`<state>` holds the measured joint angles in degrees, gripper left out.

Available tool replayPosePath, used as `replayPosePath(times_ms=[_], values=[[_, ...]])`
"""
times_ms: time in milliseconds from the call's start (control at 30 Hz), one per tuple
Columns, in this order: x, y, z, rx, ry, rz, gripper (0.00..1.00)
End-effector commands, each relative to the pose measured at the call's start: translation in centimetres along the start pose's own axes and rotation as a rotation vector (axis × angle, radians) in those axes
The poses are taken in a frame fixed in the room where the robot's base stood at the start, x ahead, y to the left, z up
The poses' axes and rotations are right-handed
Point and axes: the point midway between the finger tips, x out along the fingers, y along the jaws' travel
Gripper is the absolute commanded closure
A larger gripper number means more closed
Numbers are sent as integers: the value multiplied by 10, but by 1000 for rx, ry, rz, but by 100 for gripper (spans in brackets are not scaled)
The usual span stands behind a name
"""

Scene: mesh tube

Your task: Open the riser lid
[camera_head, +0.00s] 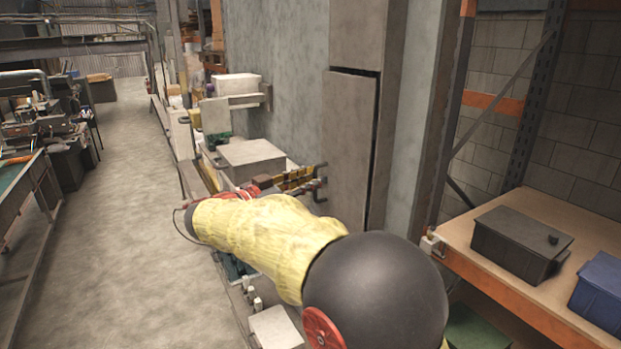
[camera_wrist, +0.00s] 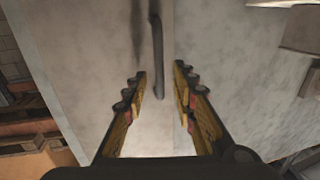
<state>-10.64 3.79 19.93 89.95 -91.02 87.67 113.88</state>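The riser lid (camera_head: 345,145) appears to be the tall grey panel on the wall, with a dark gap along its top and right edges. My gripper (camera_head: 318,183) is in front of the panel's lower left part. In the wrist view my gripper (camera_wrist: 159,78) is open, with two yellow fingers spread apart. A dark narrow upright strip (camera_wrist: 157,60), a bar or a slot, ends between the fingertips. The fingers are not closed on it. I cannot tell how far the fingertips are from the grey surface. My yellow-sleeved arm covers the area below the panel.
A wooden shelf (camera_head: 590,225) at right bears a black bin (camera_head: 515,240) and a blue bin (camera_head: 603,290). Grey boxes (camera_head: 250,158) stand along the wall beyond my gripper. A workbench (camera_head: 25,190) is at far left. The concrete floor (camera_head: 120,230) between is clear.

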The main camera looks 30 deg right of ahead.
Motion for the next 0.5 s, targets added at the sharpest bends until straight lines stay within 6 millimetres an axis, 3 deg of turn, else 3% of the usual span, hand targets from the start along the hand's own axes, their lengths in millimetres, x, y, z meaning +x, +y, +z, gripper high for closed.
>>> replayPosePath(times_ms=[133,500], values=[[0,0,0,0,0,0,74],[0,0,0,-1,0,0,95]])
